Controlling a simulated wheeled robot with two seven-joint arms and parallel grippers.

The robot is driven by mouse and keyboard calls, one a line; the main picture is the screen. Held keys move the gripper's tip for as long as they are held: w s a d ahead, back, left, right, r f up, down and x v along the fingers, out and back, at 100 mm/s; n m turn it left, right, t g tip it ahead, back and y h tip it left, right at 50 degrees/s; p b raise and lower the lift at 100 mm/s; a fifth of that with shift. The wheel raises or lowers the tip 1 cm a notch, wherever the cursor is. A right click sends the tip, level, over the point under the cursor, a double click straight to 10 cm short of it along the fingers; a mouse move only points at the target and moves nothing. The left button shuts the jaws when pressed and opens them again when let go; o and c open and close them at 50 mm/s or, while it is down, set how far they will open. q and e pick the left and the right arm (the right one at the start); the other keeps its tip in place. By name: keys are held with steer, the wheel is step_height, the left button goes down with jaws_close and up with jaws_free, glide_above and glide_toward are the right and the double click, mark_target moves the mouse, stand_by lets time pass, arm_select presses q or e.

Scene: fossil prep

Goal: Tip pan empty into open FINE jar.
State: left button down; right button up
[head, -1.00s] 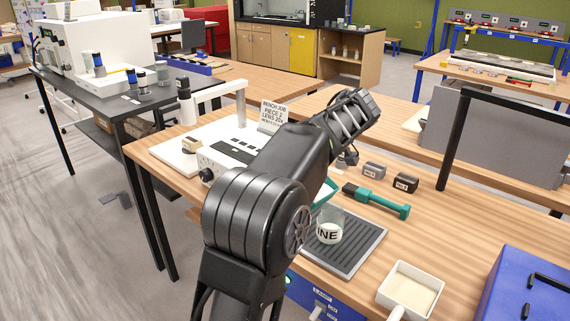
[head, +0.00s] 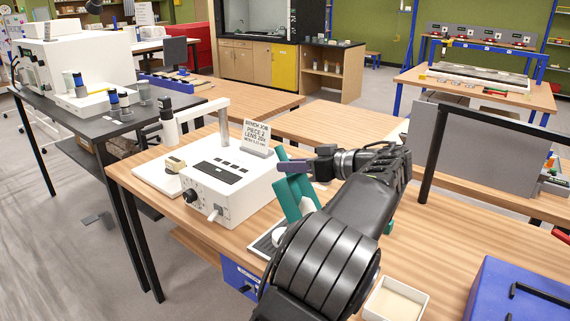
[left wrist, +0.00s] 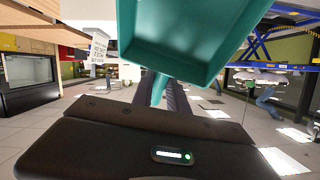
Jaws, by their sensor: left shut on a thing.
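The teal pan (head: 294,194) is held steeply tilted above the bench, left of my left forearm in the head view. My left gripper (head: 305,166) is shut on its handle. The left wrist view shows the pan (left wrist: 185,35) large at the top, with its handle (left wrist: 160,88) running down toward the fingers. I cannot tell whether anything is in it. The FINE jar is hidden behind my left arm. A small white round thing (head: 279,236) shows on the dark ridged mat (head: 262,246), partly covered; I cannot tell what it is. My right gripper is not in view.
A white instrument box (head: 230,190) with a sign (head: 255,135) stands just left of the pan. A white tray (head: 395,303) with pale contents and a blue case (head: 520,292) are at the front right. Bare bench (head: 470,235) lies right of my arm.

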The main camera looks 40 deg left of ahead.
arm_select(q)
steer(key=shift+w+d+r+y, duration=0.15)
steer(key=shift+w+d+y, duration=0.05)
steer(key=shift+d+y, duration=0.2)
steer(key=shift+w+d+r+y, duration=0.15)
steer(key=shift+d+y, duration=0.15)
steer(key=shift+d, duration=0.15)
steer(key=w+d+f+m+y+b, duration=0.2)
steer(key=w+d+m+y+b, duration=0.2)
steer(key=d+y+b, duration=0.4)
steer(key=shift+w+d+m+t+y+b, duration=0.3)
steer(key=shift+d+y, duration=0.3)
steer(key=shift+d, duration=0.75)
steer(key=shift+f, duration=0.1)
stand_by(0.9)
